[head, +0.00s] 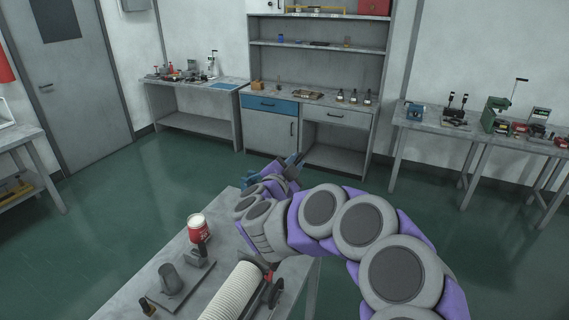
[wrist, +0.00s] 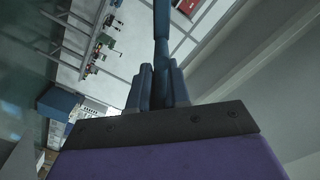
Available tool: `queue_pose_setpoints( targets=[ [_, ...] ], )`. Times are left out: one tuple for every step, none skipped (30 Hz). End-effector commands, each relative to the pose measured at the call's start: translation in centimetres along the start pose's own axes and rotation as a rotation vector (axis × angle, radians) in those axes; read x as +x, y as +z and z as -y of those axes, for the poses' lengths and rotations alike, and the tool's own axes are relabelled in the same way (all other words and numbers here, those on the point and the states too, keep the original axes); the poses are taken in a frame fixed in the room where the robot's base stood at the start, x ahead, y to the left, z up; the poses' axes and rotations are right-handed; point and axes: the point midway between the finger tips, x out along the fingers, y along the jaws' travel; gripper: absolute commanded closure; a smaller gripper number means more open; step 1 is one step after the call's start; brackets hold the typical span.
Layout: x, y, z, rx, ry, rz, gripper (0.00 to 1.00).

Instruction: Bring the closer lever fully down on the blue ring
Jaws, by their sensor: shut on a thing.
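My gripper (head: 295,160) is past the far right corner of the near grey table, in mid-air with the floor and back bench behind it. It also shows in the wrist view (wrist: 161,85). It is shut on a slim blue-grey piece (wrist: 162,30) that runs up between the fingers. I cannot tell what this piece belongs to. I cannot make out the closer lever or a blue ring for certain.
A red and white can (head: 199,230) stands on the near table (head: 150,272). A white ribbed roll (head: 236,292) lies at its front right. Benches with tools (head: 488,135) line the back and right. Green floor (head: 120,190) lies open between.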

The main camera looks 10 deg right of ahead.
Motion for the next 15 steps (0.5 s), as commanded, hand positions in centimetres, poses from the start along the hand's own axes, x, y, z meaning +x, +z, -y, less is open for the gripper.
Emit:
queue_pose_setpoints(
  targets=[
    [0.0,0.5,-1.1,0.037,0.0,0.002,1.0],
    [0.0,0.6,-1.5,0.061,0.001,0.002,1.0],
    [0.0,0.8,-2.0,0.091,0.002,0.001,1.0],
    [0.1,0.8,-2.4,0.112,0.002,0.0,1.0],
    [0.1,0.9,-2.7,0.133,0.002,0.0,1.0],
    [0.0,1.1,-3.1,0.158,0.002,0.0,1.0],
    [0.0,1.1,-3.4,0.176,0.001,-0.001,1.0],
    [0.0,1.3,-3.6,0.193,0.001,-0.001,1.0],
    [0.0,1.4,-4.0,0.205,0.001,-0.001,1.0],
    [0.0,1.5,-4.2,0.202,0.001,-0.001,1.0],
    [0.0,1.6,-4.4,0.201,0.001,-0.001,1.0],
    [0.0,1.7,-4.6,0.2,0.0,-0.001,1.0],
    [0.0,1.8,-4.8,0.2,0.0,-0.001,1.0],
    [0.0,1.8,-4.9,0.2,0.0,-0.001,1.0],
    [0.0,1.9,-5.0,0.2,0.0,0.0,1.0]
  ],
)
